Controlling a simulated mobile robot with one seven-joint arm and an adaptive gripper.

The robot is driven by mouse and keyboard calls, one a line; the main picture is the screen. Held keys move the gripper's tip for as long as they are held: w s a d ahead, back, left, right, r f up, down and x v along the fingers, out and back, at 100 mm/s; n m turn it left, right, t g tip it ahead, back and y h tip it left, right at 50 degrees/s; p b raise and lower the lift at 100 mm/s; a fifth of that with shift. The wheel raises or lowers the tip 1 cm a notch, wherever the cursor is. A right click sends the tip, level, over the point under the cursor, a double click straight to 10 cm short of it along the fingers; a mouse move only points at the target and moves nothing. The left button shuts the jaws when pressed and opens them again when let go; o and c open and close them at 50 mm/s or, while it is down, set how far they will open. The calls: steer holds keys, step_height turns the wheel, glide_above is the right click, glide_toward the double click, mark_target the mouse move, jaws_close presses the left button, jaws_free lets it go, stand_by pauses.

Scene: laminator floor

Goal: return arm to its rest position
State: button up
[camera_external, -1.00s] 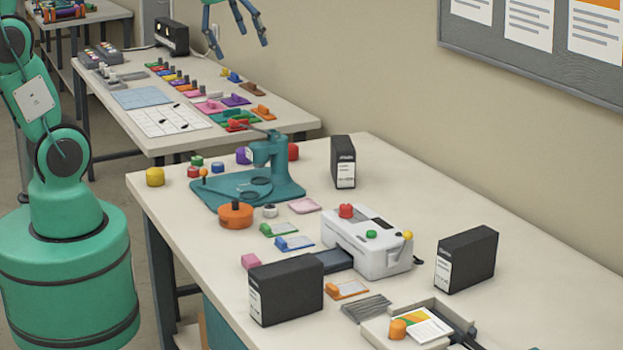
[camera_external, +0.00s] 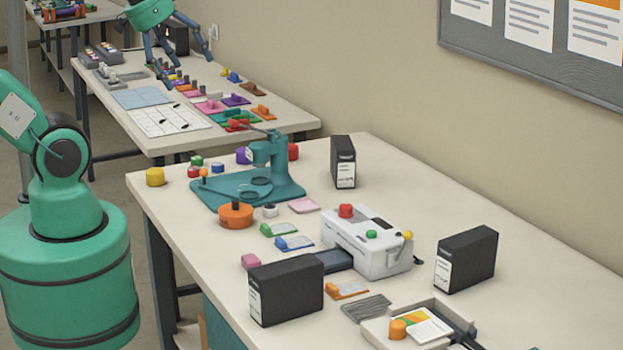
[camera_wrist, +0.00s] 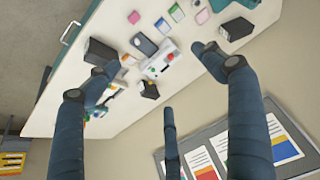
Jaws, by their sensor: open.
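My gripper (camera_external: 178,62) is at the top of the external view, in front of the wall and overlapping the far table. Its dark blue fingers are spread apart and point down and to the right, with nothing between them. In the wrist view, the open fingers of my gripper (camera_wrist: 160,85) frame the near table from well away, and they hold nothing. My green base and lower arm stand at the left of the external view. The middle of the arm is outside the picture.
The far table (camera_external: 115,74) carries coloured blocks and a black box. A notice board (camera_external: 540,70) hangs on the wall. Air above the near table is free.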

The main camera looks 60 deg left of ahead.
step_height(320, 180, down, 3)
steer(key=b, duration=0.3)
steer(key=shift+f, duration=0.15)
steer(key=shift+o, duration=0.5)
stand_by(1.3)
steer(key=w+d+f+g+p, duration=0.1)
steer(key=w+d+f+g, duration=0.1)
steer(key=w+d+f, duration=0.4)
steer(key=w+d+f+g+p, duration=0.1)
steer(key=w+d+f, duration=0.1)
steer(key=w+d, duration=0.45)
steer(key=s+d+f+g, duration=0.1)
steer(key=d+f+g, duration=0.1)
steer(key=d+f, duration=1.1)
steer(key=d, duration=0.2)
steer(key=shift+d+f+n+g+p, duration=0.3)
steer(key=shift+d+f+n+p, duration=0.1)
